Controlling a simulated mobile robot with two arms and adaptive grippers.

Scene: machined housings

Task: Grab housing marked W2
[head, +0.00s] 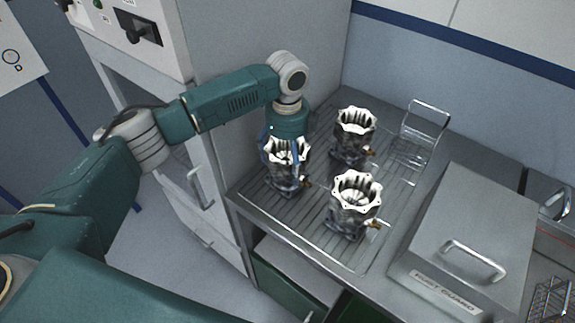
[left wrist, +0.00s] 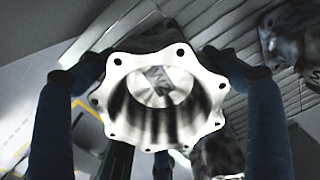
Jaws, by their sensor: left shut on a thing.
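Three metal housings with scalloped, bolt-holed top flanges stand on a ribbed drainboard. My left gripper (head: 284,150) reaches down from above and is shut on the left housing (head: 287,178). In the left wrist view its blue fingers grip opposite sides of this housing's flange (left wrist: 122,66). The housing is upright and appears to rest on the drainboard. A second housing (head: 354,134) stands behind to the right, and a third housing (head: 353,206) stands in front to the right. My right gripper is not in view.
The ribbed drainboard (head: 330,250) has bare room at its front. A wire rack (head: 408,152) stands at its back right. A metal box with a handle and a label ending in GUARD (head: 480,215) is at the right. A tall grey cabinet (head: 245,50) borders the left side.

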